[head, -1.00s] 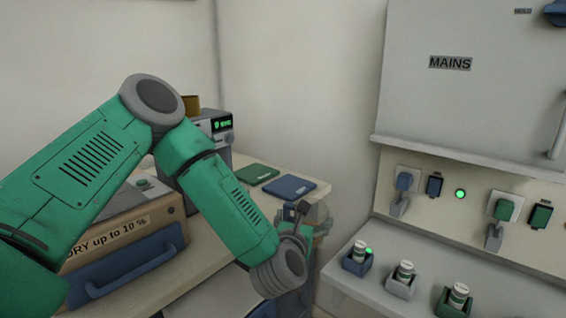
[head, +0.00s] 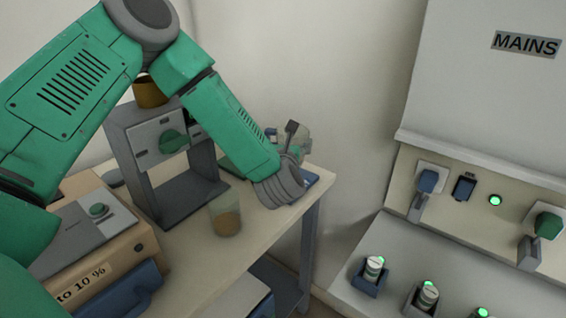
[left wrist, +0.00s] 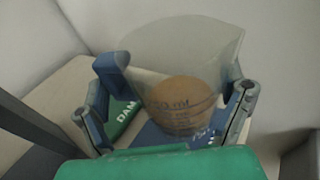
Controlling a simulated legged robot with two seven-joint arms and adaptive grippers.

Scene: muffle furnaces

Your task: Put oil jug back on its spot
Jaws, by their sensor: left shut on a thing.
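The oil jug (left wrist: 185,65) is a clear, flared vessel with brown liquid in its bottom. It fills the middle of the left wrist view. My left gripper (left wrist: 168,112) is shut on it, with a finger on each side. In the head view the gripper (head: 290,150) is at the table's far right end, and the wrist mostly hides the jug. A blue mat (left wrist: 150,136) and a green mat (left wrist: 119,120) lie below the jug. The gap between jug and mat cannot be told. My right gripper is not in view.
A clear cup with brown contents (head: 226,222) stands on the table (head: 200,245) near its front edge. A grey frame-like device (head: 160,140) and a brown box unit (head: 125,240) stand to the left. The mains panel (head: 480,70) is at right.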

